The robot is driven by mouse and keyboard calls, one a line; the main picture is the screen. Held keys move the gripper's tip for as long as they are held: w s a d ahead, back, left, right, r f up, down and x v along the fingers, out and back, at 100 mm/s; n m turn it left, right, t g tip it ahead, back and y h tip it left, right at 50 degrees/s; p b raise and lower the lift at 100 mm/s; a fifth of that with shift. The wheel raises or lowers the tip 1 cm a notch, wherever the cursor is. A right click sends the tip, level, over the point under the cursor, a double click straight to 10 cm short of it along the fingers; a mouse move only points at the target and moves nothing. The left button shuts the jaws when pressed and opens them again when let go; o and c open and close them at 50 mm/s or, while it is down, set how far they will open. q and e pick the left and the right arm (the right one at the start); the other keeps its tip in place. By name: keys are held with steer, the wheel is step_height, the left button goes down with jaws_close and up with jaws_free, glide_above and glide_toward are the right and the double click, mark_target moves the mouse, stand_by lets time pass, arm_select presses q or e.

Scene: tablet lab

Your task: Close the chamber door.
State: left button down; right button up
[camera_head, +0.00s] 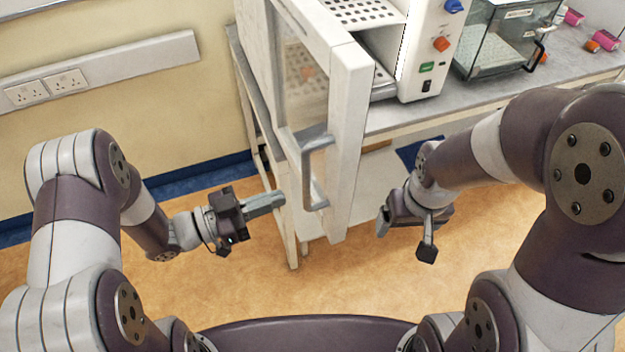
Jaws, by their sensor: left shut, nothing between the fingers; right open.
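The chamber door (345,130) is a white-framed door with a window and a grey bar handle (316,165). It stands open, swung out from the white chamber (425,45) toward me. Perforated shelves (355,12) show inside the chamber. My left gripper (282,201) is shut and empty, just left of the door's lower part and near the handle; I cannot tell whether it touches. My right gripper (405,245) is open and empty, to the right of the door and in front of the bench.
The chamber stands on a grey bench (400,118). A glass tank (505,40) stands on the bench to its right, with pink and orange items (603,40) beyond. A wall socket strip (100,72) is at the left. Open floor (290,295) lies between my arms.

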arm_select(q)
steer(key=p+x, duration=0.2)
steer(key=x, duration=0.7)
steer(key=shift+w+f, duration=0.1)
steer(key=shift+w, duration=0.15)
